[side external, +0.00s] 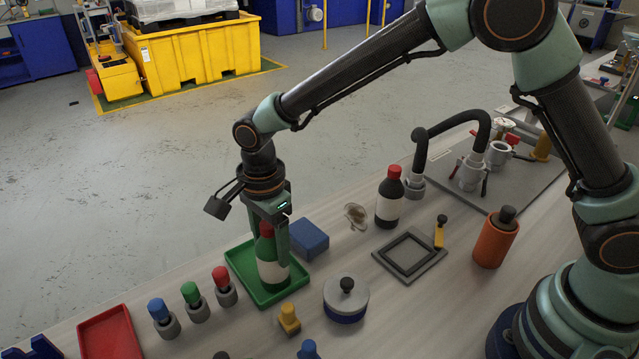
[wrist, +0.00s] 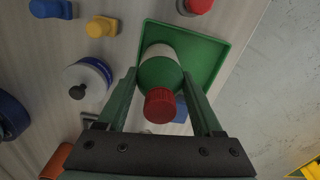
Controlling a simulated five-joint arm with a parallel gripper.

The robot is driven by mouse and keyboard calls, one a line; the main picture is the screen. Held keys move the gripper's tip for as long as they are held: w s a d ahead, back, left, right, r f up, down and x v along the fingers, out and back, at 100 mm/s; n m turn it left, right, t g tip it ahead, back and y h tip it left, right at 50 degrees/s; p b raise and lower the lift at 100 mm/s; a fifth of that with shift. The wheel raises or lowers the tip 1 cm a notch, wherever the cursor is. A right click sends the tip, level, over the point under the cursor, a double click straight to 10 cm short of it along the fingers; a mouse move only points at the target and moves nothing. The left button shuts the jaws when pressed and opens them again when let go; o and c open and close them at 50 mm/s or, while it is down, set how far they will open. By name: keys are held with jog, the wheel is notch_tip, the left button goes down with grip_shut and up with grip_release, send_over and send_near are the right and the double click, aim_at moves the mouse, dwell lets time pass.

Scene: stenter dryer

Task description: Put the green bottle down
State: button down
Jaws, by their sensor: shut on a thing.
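The green bottle (side external: 268,257) has a red cap and a white label. It stands upright over the green tray (side external: 242,262), within its rim; I cannot tell for sure whether its base touches the tray floor. My gripper (side external: 271,227) points down and is shut on the upper part of the bottle. In the wrist view the bottle (wrist: 160,76) sits between the two fingers of my gripper (wrist: 162,88), with the green tray (wrist: 212,50) behind it. The fingers hide part of the bottle's sides.
A blue block (side external: 309,238) lies right of the tray. A blue-and-white lidded pot (side external: 346,300) and a yellow piece (side external: 289,318) are in front. Red, green and blue-topped pegs (side external: 191,295) stand left, near a red tray (side external: 109,335). A dark red-capped bottle (side external: 389,200) stands further right.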

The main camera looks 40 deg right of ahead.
jog(key=shift+c, duration=0.2)
grip_release()
jog(key=shift+f, duration=0.15)
notch_tip(320, 180, up, 12)
jog(key=shift+d+r, duration=0.1)
jog(key=shift+r, duration=0.1)
jog(key=s+d+r+n+t, duration=0.1)
jog(key=s+d+r+n, duration=0.2)
jog(key=d, duration=0.4)
jog(key=s+d+r+n+t, duration=0.1)
jog(key=d+r+n+t, duration=0.15)
jog(key=d+n, duration=0.35)
jog(key=s+d+n+t, duration=0.2)
jog(key=s+d+n, duration=0.5)
jog(key=d, duration=0.4)
jog(key=shift+s+d+f, duration=0.15)
jog(key=shift+s+f, duration=0.05)
jog(key=shift+f, duration=0.15)
